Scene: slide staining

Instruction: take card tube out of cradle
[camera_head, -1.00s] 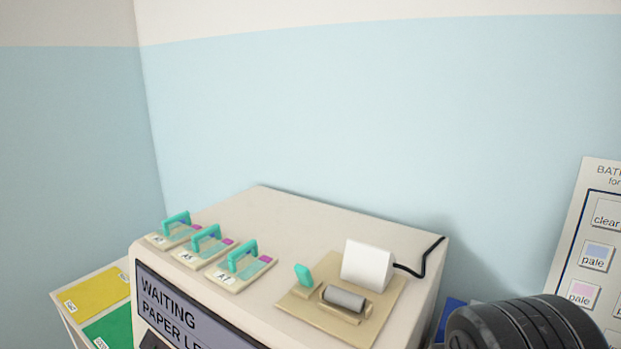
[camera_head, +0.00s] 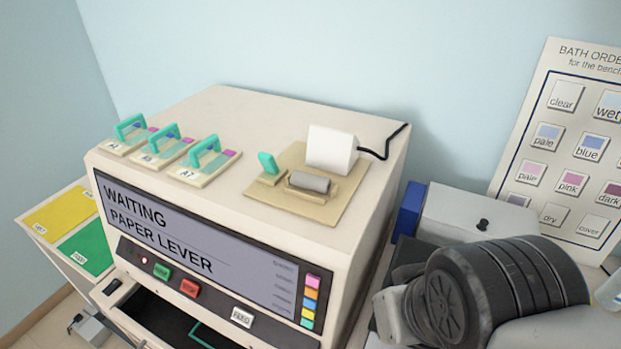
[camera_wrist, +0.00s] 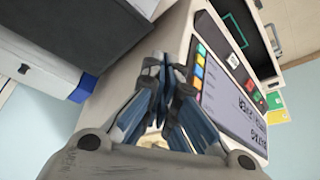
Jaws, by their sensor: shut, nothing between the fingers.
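A grey card tube (camera_head: 309,182) lies on its side in a tan cradle (camera_head: 327,197) on a tan plate on top of the cream machine (camera_head: 230,110). A teal lever (camera_head: 268,163) stands just left of it, and a white block (camera_head: 331,149) with a black cord sits behind it. My gripper (camera_wrist: 165,66) shows in the wrist view, its fingers shut and empty in front of the machine's side and display. It is apart from the tube. In the head view only my dark arm links show at the lower right; the gripper itself is not visible there.
Several slide holders with teal handles (camera_head: 207,150) stand left on the machine top. The display (camera_head: 190,235) reads WAITING PAPER LEVER. A grey-white box (camera_head: 470,215) and a blue item (camera_head: 408,208) stand right of the machine. A bath-order board (camera_head: 560,140) leans at the wall.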

